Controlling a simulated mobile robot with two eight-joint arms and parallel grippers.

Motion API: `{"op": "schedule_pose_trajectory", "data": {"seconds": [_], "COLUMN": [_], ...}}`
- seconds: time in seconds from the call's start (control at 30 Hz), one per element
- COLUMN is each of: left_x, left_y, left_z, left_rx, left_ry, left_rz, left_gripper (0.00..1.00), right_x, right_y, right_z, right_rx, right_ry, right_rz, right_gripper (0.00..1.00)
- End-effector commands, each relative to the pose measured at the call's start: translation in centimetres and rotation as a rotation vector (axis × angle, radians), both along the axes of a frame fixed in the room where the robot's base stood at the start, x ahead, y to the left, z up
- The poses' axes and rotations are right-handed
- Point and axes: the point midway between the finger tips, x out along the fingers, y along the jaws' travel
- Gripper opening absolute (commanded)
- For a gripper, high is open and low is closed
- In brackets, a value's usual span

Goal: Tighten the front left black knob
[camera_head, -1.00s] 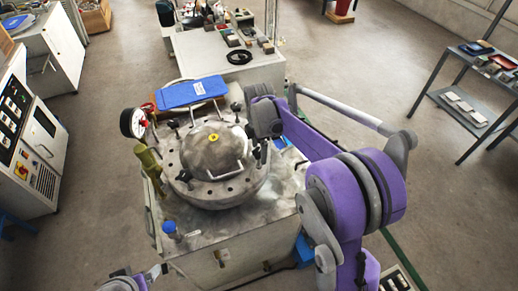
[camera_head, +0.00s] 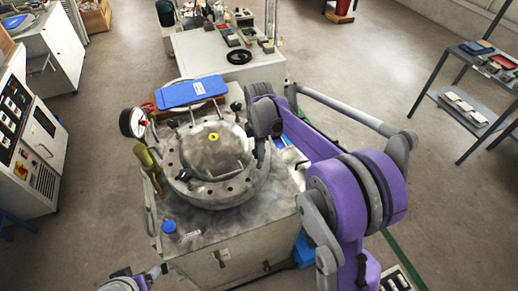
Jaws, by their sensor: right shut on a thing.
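The round metal vessel (camera_head: 195,190) with a domed lid (camera_head: 205,137) stands on a metal bench top. A black knob (camera_head: 184,175) sits at the lid's front left, with no gripper on it. Another black knob (camera_head: 236,107) shows at the back right. My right gripper (camera_head: 260,158) reaches down at the right side of the lid. It is shut on what seems to be a black knob there, mostly hidden by the fingers. My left gripper (camera_head: 161,270) shows only in part at the bottom left, in front of the bench and away from the knobs.
A pressure gauge (camera_head: 132,122) and an olive-green valve part (camera_head: 147,160) stand left of the vessel. A blue-capped fitting (camera_head: 169,228) is at the bench's front left. A blue clipboard-like panel (camera_head: 190,92) lies behind the lid. A control cabinet (camera_head: 35,150) stands at far left.

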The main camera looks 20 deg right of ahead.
Motion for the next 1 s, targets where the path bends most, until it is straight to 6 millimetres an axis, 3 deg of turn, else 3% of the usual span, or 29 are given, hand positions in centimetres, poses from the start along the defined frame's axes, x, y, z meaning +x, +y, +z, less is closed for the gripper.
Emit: {"op": "schedule_pose_trajectory", "data": {"seconds": [1.0], "left_x": [-0.6], "left_y": [0.0], "left_z": [-1.9], "left_rx": [0.0], "left_ry": [0.011], "left_rz": [0.0], "left_gripper": [0.84], "right_x": [0.0], "right_y": [0.0], "right_z": [0.0], "right_rx": [-0.001], "right_ry": [-0.002], "right_rz": [-0.935], "right_gripper": [0.0]}}
